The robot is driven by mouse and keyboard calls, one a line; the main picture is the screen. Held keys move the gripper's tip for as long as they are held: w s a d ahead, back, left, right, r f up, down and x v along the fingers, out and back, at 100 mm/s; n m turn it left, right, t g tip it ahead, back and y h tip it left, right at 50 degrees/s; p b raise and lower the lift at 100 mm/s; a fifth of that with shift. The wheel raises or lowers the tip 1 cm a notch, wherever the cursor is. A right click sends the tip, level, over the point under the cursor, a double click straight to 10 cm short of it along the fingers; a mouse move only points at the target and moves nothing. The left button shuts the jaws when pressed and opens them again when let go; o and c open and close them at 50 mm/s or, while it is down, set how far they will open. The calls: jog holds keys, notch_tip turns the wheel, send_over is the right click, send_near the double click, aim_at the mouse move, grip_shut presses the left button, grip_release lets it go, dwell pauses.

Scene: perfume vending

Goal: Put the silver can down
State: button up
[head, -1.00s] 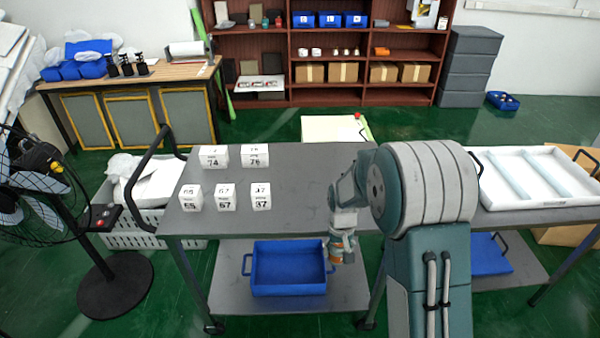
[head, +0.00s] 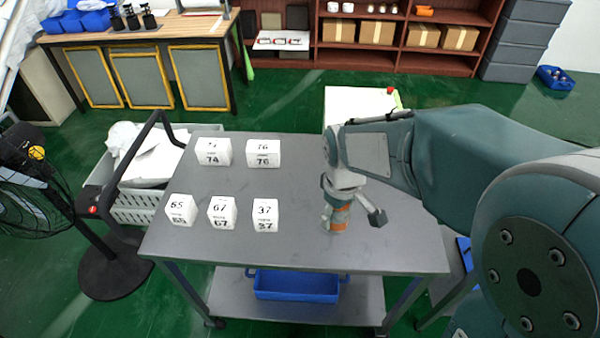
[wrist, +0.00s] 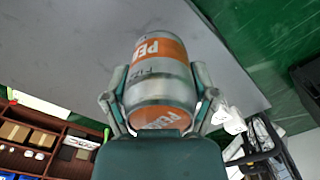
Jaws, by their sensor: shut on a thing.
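The silver can (wrist: 160,72) has orange bands with white lettering and sits between the two fingers of my gripper (wrist: 160,98) in the wrist view. My gripper (head: 345,215) is shut on it. In the head view the can (head: 337,222) hangs below my wrist, over the right part of the grey table (head: 300,252). It looks upright and close to the tabletop. I cannot tell whether its base touches the surface.
Several white numbered boxes stand on the table's left half, among them box 37 (head: 265,215) and box 76 (head: 263,153). A blue bin (head: 297,286) is on the lower shelf. Bare tabletop lies between the boxes and the can.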

jog(key=shift+a+r, duration=0.1)
jog(key=shift+a, duration=0.45)
jog(key=shift+w, duration=0.2)
jog(key=w+d+f, duration=0.5)
jog(key=d+f, duration=0.1)
jog(key=d, duration=0.1)
jog(key=w+d+f, duration=0.3)
jog(key=shift+w+d+f, duration=0.2)
jog(key=shift+w+f, duration=0.05)
jog(key=shift+w, duration=0.05)
jog(key=f, duration=0.3)
jog(key=shift+w+d+f, duration=0.15)
jog(key=shift+d+f, duration=0.15)
jog(key=shift+a, duration=0.1)
jog(key=o, duration=1.1)
jog(key=shift+o, duration=0.2)
